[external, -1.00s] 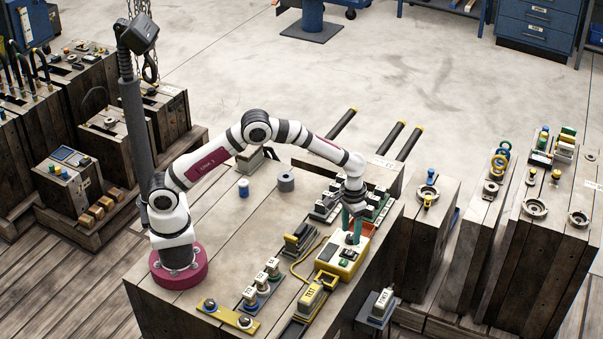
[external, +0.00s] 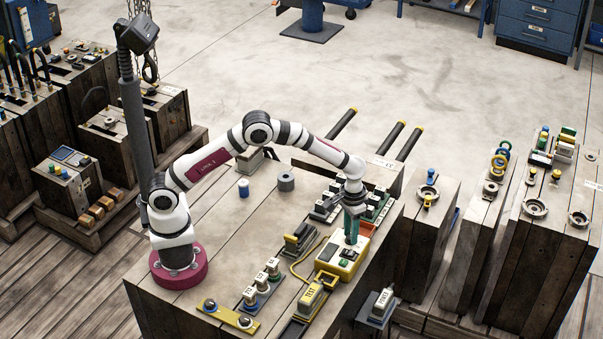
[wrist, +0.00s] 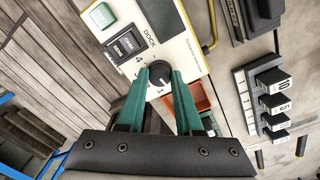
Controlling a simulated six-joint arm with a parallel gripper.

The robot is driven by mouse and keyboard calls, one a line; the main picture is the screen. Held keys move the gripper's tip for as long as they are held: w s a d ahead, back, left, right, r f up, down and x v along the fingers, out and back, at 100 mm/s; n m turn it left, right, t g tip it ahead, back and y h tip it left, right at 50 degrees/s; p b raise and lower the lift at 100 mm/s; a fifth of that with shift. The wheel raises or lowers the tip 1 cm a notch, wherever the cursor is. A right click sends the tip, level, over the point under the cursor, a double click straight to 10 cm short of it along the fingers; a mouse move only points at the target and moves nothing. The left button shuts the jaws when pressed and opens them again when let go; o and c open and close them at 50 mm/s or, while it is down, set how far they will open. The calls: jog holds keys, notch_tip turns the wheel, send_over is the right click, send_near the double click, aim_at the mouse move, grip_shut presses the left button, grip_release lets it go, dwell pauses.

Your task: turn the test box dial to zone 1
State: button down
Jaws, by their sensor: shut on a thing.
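The test box (external: 348,270) is yellow and pale with a dark display, standing on the wooden block top. In the wrist view its pale face (wrist: 140,15) shows a "DOCK" label and a green button (wrist: 99,16). The dark round dial (wrist: 159,74) sits between my green fingertips. My gripper (wrist: 161,72) is shut on the dial from above; it also shows in the external view (external: 351,238). A "4" shows left of the dial. Other zone marks are partly hidden by the fingers, and I cannot tell which zone the dial points to.
An orange tray (wrist: 201,96) lies close beside the box. A yellow cable (external: 298,268) runs from the box. Labelled white-topped blocks (external: 262,279) and a yellow "TEST" piece (external: 311,296) stand nearby. The block top nearer my base is mostly clear.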

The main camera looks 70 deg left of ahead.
jog(key=shift+m, duration=0.3)
jog(key=m, duration=0.3)
jog(key=shift+m, duration=2.1)
jog(key=c, duration=0.6)
grip_release()
jog(key=r, duration=1.6)
jog(key=shift+w+a, duration=0.1)
jog(key=shift+a, duration=0.1)
